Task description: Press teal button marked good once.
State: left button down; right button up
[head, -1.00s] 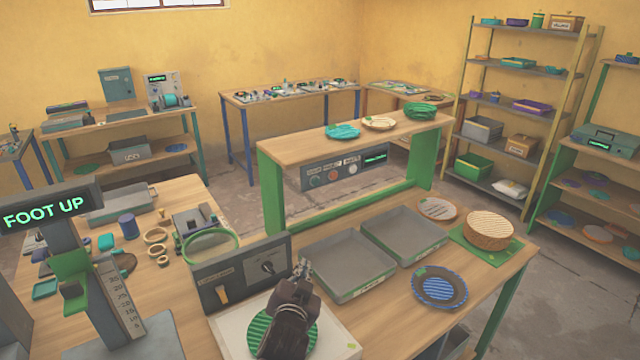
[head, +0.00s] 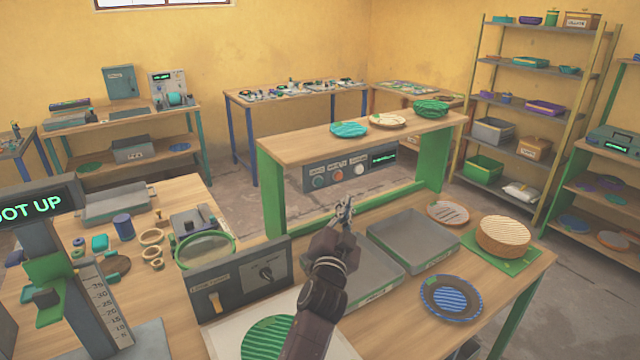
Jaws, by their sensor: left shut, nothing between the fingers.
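A grey control panel (head: 376,164) is mounted under the raised wooden shelf. It carries a teal button (head: 319,182) on the left, a red-orange button (head: 338,176) in the middle and a white button (head: 360,170) on the right. Small labels sit above the buttons; I cannot read them surely. My left gripper (head: 345,206) is shut and empty, pointing toward the panel. In the picture its tips are below and right of the teal button and appear apart from the panel. My right gripper is not in view.
Two grey trays (head: 413,239) lie on the bench, one partly behind my arm. A blue striped plate (head: 450,297), a woven stack (head: 503,234) and a switch box (head: 240,281) are nearby. The shelf's green left post (head: 270,188) stands beside the panel.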

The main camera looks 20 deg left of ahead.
aim_at(318, 182)
pick_arm(q)
jog(key=w+a, duration=0.5)
jog(key=a, duration=0.2)
jog(key=shift+w, duration=0.2)
dwell(1.4)
jog(key=shift+w+a, duration=0.25)
jog(key=shift+a, duration=0.05)
jog(key=shift+w+a, duration=0.25)
jog(key=shift+a, duration=0.05)
dwell(0.9)
jog(key=shift+s+d, duration=0.55)
jog(key=shift+d, duration=0.1)
